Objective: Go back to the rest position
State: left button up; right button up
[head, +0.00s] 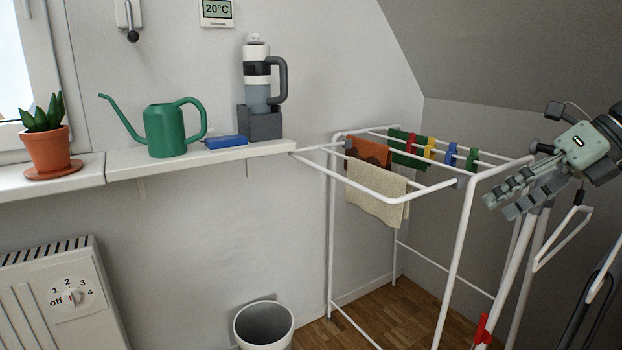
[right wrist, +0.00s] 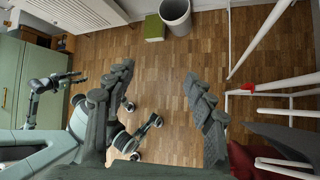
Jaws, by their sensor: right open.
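My right gripper (head: 500,206) is open and empty. In the head view it hangs in the air at the right, in front of the right end of the white drying rack (head: 466,225). In the right wrist view its two fingers (right wrist: 158,76) are spread wide apart over the wooden floor, with nothing between them. What looks like my left gripper (right wrist: 58,82) shows small at the left of the right wrist view, in front of a green cabinet; its jaws are too small to read. It is not in the head view.
The rack holds cloths (head: 378,192) and coloured pegs. A shelf (head: 225,155) carries a green watering can (head: 167,130), a blue box (head: 226,142), a grinder-like appliance (head: 257,85) and a potted plant (head: 47,150). A bin (head: 263,325) stands below. The floor (right wrist: 150,90) is largely clear.

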jog(key=w+d+f+m+t+p, duration=0.1)
jog(key=w+d+f+m+t, duration=0.15)
jog(key=f+m+t, duration=0.3)
jog(key=w+d+f+m+t, duration=0.2)
jog(key=w+f+m+t, duration=0.1)
jog(key=f+m+t, duration=0.3)
jog(key=s+d+f+m+g+h, duration=0.1)
jog(key=s+f+m+h, duration=0.15)
jog(key=f+m, duration=0.4)
jog(key=s+d+f+m+g+h+p, duration=0.1)
jog(key=s+d+f+m+h, duration=0.1)
jog(key=f+m+h, duration=0.4)
jog(key=s+d+f+m+g+h, duration=0.1)
jog(key=s+f+m+h, duration=0.2)
jog(key=f, duration=0.4)
pick_arm(q)
notch_tip(320, 180, down, 8)
jog(key=shift+w+r+g+h+p, duration=0.15)
jog(key=shift+w+g+h+p, duration=0.15)
jog(key=shift+g+p, duration=0.15)
pick_arm(e)
jog(key=s+a+f+m+g+y, duration=0.3)
jog(key=s+a+f+m+g, duration=0.6)
jog(key=s+a+f, duration=0.9)
jog(key=s+g, duration=0.1)
jog(key=s, duration=0.1)
jog(key=shift+s+a+m, duration=0.2)
jog(key=shift+s+m, duration=0.1)
jog(key=shift+m, duration=0.1)
